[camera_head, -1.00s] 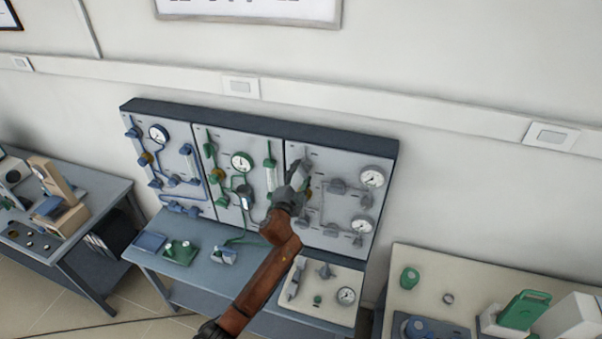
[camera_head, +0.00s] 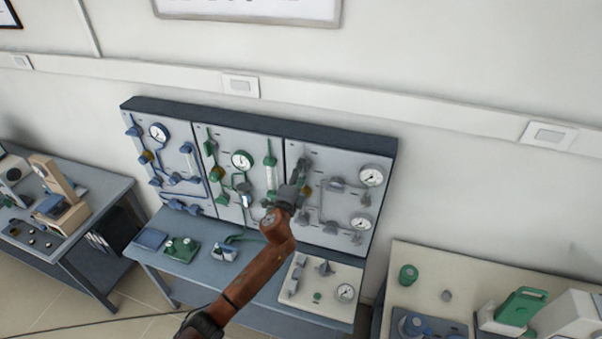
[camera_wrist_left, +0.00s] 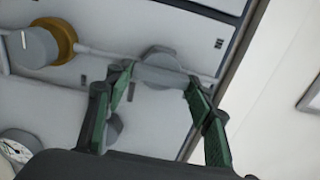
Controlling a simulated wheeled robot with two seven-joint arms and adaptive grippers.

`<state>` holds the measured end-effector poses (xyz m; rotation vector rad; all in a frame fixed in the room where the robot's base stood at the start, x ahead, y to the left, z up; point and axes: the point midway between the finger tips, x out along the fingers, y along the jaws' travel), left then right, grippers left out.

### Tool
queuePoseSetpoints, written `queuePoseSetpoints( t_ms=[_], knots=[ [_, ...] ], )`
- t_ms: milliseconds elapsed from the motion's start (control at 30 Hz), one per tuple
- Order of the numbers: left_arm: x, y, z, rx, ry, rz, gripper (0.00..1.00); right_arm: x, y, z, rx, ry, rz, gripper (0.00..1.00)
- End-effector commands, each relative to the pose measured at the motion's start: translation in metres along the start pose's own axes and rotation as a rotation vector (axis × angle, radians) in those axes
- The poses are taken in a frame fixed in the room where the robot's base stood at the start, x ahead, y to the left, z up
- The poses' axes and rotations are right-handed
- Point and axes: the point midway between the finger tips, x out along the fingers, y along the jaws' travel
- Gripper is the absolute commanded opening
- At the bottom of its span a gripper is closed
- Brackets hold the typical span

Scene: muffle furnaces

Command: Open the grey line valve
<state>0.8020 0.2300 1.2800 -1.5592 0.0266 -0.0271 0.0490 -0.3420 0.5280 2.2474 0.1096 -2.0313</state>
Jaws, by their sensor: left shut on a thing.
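The grey line valve (camera_head: 303,158) is at the upper left of the right-hand grey panel. In the left wrist view its round body and grey handle (camera_wrist_left: 160,72) lie on a thin grey pipe. My left gripper (camera_head: 296,182) is at this part of the panel, on the end of the brown arm. In the left wrist view its two green fingers (camera_wrist_left: 160,90) stand on either side of the handle and are shut on it. The handle's exact angle is hard to tell. My right gripper is not in view.
A grey knob with a brass ring (camera_wrist_left: 48,46) is close beside the valve. A gauge (camera_head: 371,175) is at the panel's right. The green panel (camera_head: 229,200) adjoins on the left. A pale board with a small gauge (camera_head: 345,293) lies on the bench below.

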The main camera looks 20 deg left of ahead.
Motion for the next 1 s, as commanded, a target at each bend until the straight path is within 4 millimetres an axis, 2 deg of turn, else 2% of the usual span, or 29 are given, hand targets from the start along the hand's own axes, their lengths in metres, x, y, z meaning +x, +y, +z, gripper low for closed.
queuePoseSetpoints(
  t_ms=[333, 367, 600, 867, 1000],
  knots=[
    [-0.0001, 0.001, -0.0008, 0.006, 0.001, 0.001, 0.25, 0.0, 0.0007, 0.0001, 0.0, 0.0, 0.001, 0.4],
    [-0.0001, 0.001, -0.0007, 0.006, 0.001, 0.001, 0.5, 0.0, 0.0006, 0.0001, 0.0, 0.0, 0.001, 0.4],
    [-0.0002, 0.0006, -0.0002, 0.004, 0.0, 0.001, 0.67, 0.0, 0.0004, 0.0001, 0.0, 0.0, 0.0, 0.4],
    [-0.0006, 0.0004, 0.0002, 0.004, 0.0, 0.0, 0.67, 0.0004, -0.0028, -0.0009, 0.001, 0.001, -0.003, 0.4],
    [-0.0091, 0.0009, 0.0004, 0.004, 0.0, 0.0, 0.67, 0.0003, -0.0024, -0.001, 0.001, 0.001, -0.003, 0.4]
  ],
)
